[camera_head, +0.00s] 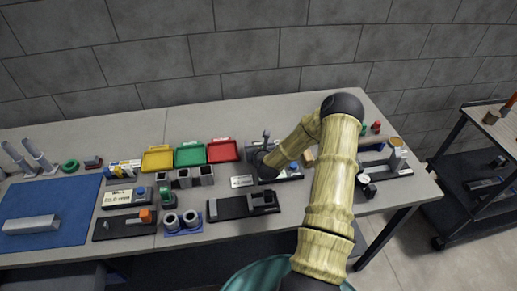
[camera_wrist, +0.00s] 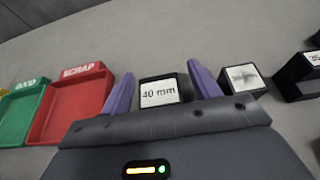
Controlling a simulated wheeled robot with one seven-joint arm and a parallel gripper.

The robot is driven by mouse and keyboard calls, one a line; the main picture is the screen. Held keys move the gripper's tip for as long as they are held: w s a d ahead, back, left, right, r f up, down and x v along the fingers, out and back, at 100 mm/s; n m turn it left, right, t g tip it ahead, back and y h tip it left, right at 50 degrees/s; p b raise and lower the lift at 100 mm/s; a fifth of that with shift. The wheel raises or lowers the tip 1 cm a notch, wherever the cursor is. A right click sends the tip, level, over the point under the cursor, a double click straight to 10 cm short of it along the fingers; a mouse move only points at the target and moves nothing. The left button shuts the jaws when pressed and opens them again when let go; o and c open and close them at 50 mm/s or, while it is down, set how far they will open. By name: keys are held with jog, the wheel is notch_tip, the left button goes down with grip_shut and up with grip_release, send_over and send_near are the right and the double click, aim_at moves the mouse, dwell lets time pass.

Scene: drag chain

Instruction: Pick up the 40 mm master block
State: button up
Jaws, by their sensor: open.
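In the wrist view, a small block with a dark top and a pale front face marked "40 mm" (camera_wrist: 159,93) stands on the grey table. My gripper (camera_wrist: 161,79) has two purple fingers spread apart, one on each side of the block in the picture. The fingers look clear of the block's sides, and nothing is held. The lower part of the block is hidden by the gripper body. In the head view my arm reaches down over the table's right half, and I cannot make out the 40 mm block there.
A second pale-faced block (camera_wrist: 242,79) stands just right of the right finger, with a dark block marked "35" (camera_wrist: 298,77) beyond it. A red SCRAP tray (camera_wrist: 72,104) and a green tray (camera_wrist: 22,116) lie left. A blue mat (camera_head: 48,210) covers the table's left end.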

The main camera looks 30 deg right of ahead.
dwell(0.3)
grip_shut()
jog(key=shift+r, duration=0.1)
notch_tip(320, 180, up, 10)
jog(key=shift+b, duration=0.8)
